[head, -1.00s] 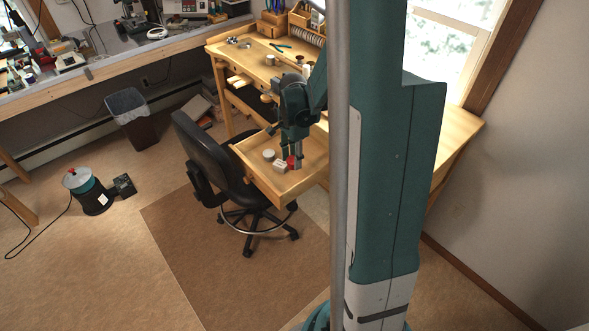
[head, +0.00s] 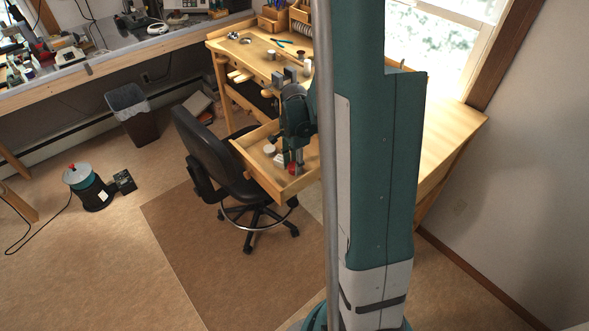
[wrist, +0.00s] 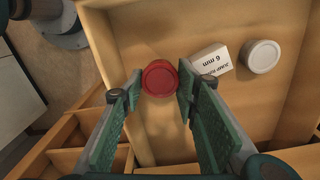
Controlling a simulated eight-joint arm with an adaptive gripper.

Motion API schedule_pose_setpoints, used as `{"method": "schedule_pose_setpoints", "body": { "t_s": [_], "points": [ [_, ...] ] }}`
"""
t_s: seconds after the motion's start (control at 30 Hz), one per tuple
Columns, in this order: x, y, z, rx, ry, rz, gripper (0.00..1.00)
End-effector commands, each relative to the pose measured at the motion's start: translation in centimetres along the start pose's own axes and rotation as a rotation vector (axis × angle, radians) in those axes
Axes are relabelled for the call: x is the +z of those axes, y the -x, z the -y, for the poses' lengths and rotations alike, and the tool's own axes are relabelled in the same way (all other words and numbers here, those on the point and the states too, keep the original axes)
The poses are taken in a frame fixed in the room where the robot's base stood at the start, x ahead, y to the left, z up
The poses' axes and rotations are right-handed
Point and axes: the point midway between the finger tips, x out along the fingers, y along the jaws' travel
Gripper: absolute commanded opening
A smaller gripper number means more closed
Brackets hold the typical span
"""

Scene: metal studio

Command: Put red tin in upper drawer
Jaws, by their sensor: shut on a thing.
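The red tin (wrist: 159,77) is between the two fingertips of my gripper (wrist: 160,88) in the wrist view, and the fingers are shut on it. In the head view my gripper (head: 291,163) points down into an open wooden drawer (head: 243,158), with the red tin (head: 292,169) at its tips. The tin is over or on the drawer floor; I cannot tell whether it touches. The drawer (wrist: 120,20) also shows in the wrist view.
A white box marked 6 mm (wrist: 211,60) and a round white tin (wrist: 262,56) lie in the drawer to the right of the red tin. A black chair (head: 205,148) stands close to the drawer's left side. The wooden workbench (head: 445,140) is behind.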

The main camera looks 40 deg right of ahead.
Motion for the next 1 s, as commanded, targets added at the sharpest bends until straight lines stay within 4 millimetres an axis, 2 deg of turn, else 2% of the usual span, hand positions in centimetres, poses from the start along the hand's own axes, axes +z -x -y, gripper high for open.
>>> {"method": "schedule_pose_setpoints", "body": {
  "t_s": [0.23, 0.77, 0.8, 1.0],
  "points": [
    [0.0, -2.3, 0.1, 0.0, 0.0, 0.0, 0.19],
    [0.0, -2.9, 0.1, 0.0, 0.0, 0.0, 0.19],
    [0.0, -2.9, 0.1, 0.0, 0.0, 0.0, 0.35],
    [0.0, -2.8, 0.1, 0.0, 0.0, 0.0, 0.37]
  ]
}}
